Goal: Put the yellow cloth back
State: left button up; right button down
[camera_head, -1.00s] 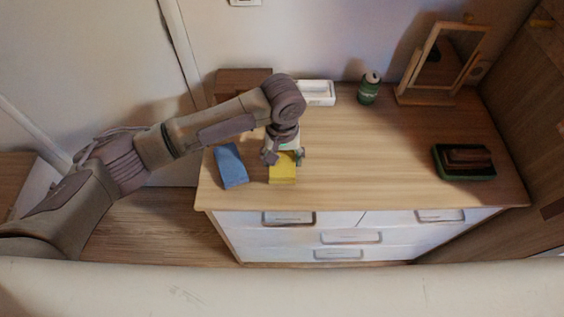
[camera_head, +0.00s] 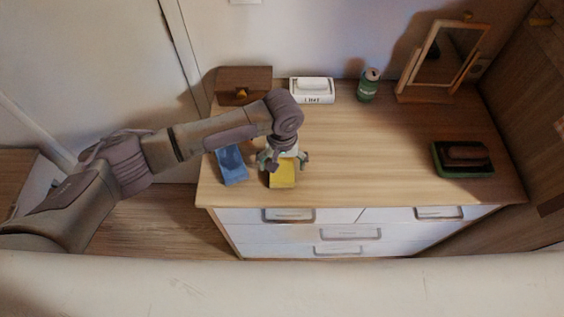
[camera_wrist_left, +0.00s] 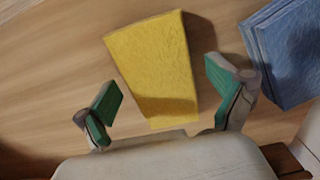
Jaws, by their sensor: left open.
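The yellow cloth (camera_head: 282,178) lies folded near the front edge of the dresser top, left of its middle. It also fills the middle of the left wrist view (camera_wrist_left: 152,60). My left gripper (camera_head: 286,163) is over the back part of the yellow cloth, open and empty. In the left wrist view, its two green-padded fingers stand apart on either side of the cloth's near end. How high the fingertips are above the dresser is hard to tell. My right gripper is not in view.
A folded blue cloth (camera_head: 231,168) lies just left of the yellow one. A brown box (camera_head: 243,83), a white dish (camera_head: 312,92), a green can (camera_head: 368,86) and a mirror (camera_head: 441,60) stand at the back. A dark green tray (camera_head: 463,174) is at right. The dresser's middle is clear.

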pick_arm(q)
notch_tip(320, 180, up, 12)
jog(key=b, duration=0.1)
dwell(0.4)
dwell(0.3)
